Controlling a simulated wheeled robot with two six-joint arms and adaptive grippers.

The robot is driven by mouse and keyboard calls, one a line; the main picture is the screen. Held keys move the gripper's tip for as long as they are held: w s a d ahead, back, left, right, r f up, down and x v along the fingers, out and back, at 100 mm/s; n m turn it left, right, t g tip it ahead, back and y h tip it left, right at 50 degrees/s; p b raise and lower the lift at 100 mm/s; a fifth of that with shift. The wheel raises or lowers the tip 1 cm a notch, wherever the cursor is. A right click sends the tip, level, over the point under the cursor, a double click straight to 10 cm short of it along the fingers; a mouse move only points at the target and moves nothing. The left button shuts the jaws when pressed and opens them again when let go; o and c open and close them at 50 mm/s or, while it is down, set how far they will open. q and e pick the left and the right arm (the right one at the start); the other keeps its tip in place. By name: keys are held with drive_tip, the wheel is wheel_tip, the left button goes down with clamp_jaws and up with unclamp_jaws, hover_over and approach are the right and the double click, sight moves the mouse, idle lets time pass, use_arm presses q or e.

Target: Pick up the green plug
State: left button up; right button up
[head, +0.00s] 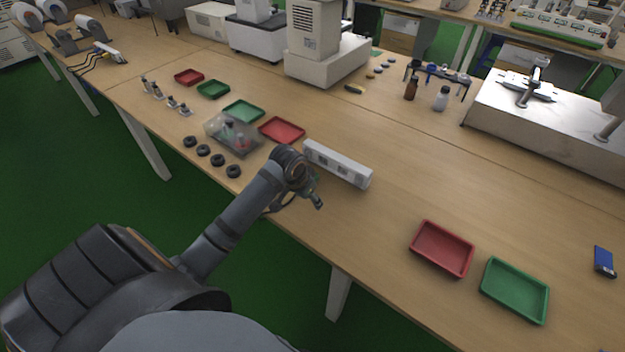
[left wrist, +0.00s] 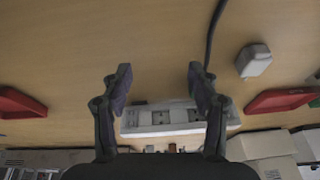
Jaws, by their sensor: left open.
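My left gripper (head: 312,195) hangs over the table's front edge area, in front of the white power strip (head: 338,164). In the left wrist view its two fingers (left wrist: 157,82) stand wide apart, with nothing between them. A clear bin (head: 212,133) left of the gripper holds small dark, greenish and reddish items. I cannot tell whether one of them is the green plug, and I make out no green plug elsewhere. My right gripper does not show.
A red tray (head: 282,130) and green tray (head: 243,111) lie behind the bin; several black rings (head: 218,160) lie in front. Another red tray (head: 442,248) and green tray (head: 514,290) lie right. A dark cable (left wrist: 214,35) crosses the wrist view.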

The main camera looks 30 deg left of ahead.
use_arm(q)
drive_tip(key=w+a+r+n, duration=0.1)
drive_tip(key=w+a+r, duration=0.5)
drive_tip(key=w, duration=0.1)
drive_tip(key=shift+t, duration=0.3)
drive_tip(key=x, duration=0.4)
drive_tip(key=shift+f, duration=0.25)
drive_tip(key=x, duration=0.5)
drive_tip(key=shift+s+a+f, duration=0.1)
drive_tip(key=shift+s+f, duration=0.05)
drive_tip(key=shift+f, duration=0.25)
clamp_jaws()
drive_tip(key=shift+r, duration=0.1)
drive_tip(key=shift+r, duration=0.55)
drive_tip(key=s+d+r, duration=0.7)
drive_tip(key=s+r, duration=0.5)
drive_tip(key=shift+d, duration=0.3)
